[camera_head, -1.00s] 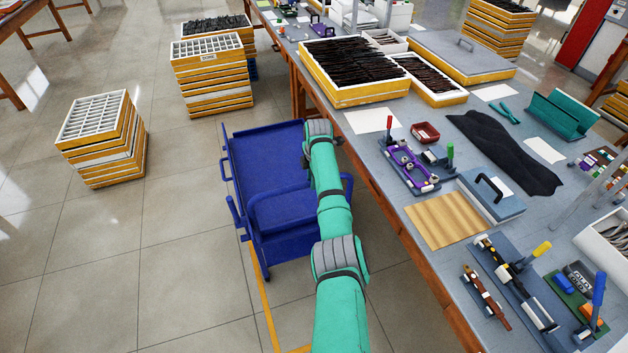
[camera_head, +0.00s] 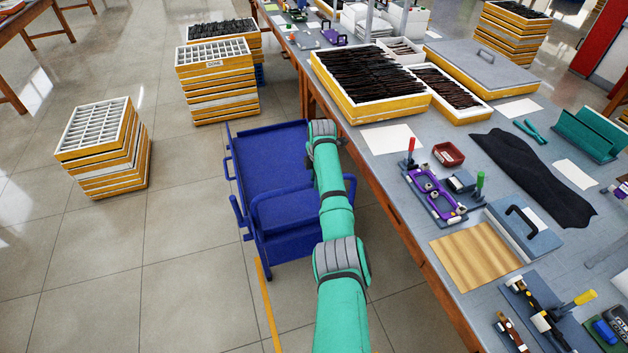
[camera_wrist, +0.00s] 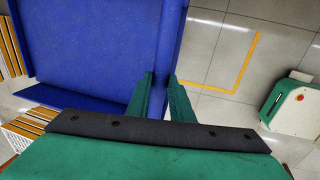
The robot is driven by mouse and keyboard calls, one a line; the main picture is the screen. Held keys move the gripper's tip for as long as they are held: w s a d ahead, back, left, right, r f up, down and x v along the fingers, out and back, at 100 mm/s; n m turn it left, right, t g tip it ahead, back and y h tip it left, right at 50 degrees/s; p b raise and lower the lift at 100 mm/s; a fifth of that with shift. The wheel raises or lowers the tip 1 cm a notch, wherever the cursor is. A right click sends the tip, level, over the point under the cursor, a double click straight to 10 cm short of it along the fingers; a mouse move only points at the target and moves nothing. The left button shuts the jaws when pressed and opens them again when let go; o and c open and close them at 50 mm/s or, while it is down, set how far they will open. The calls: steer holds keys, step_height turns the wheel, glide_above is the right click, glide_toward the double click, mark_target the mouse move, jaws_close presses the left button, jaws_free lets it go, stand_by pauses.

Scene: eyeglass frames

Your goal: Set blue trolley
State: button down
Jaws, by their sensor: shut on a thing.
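The blue trolley (camera_head: 272,165) stands on the tiled floor at the left side of the workbench, in the middle of the head view. It has a flat deck, raised sides and a lower box-like part at the near end. My arm reaches out over its right side, and in the head view the arm hides the gripper's fingers. In the wrist view my gripper (camera_wrist: 164,90) has one green finger on each side of the blue trolley's thin edge (camera_wrist: 168,45). It is shut on that edge.
The workbench (camera_head: 385,195) runs close along the trolley's right, bearing trays, fixtures and tools. Crate stacks stand at the left (camera_head: 103,150) and behind the trolley (camera_head: 217,85). A yellow floor line (camera_head: 268,305) runs near the trolley's front. The floor at the lower left is clear.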

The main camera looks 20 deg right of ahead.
steer(key=shift+s+d+r, duration=0.1)
steer(key=shift+s+d, duration=0.15)
steer(key=shift+d, duration=0.05)
steer(key=c, duration=1.6)
jaws_free()
steer(key=shift+s, duration=0.15)
steer(key=shift+a, duration=0.15)
steer(key=shift+r, duration=0.2)
steer(key=r, duration=0.3)
steer(key=s+r, duration=0.1)
steer(key=r, duration=0.2)
steer(key=s+r, duration=0.1)
steer(key=r, duration=0.3)
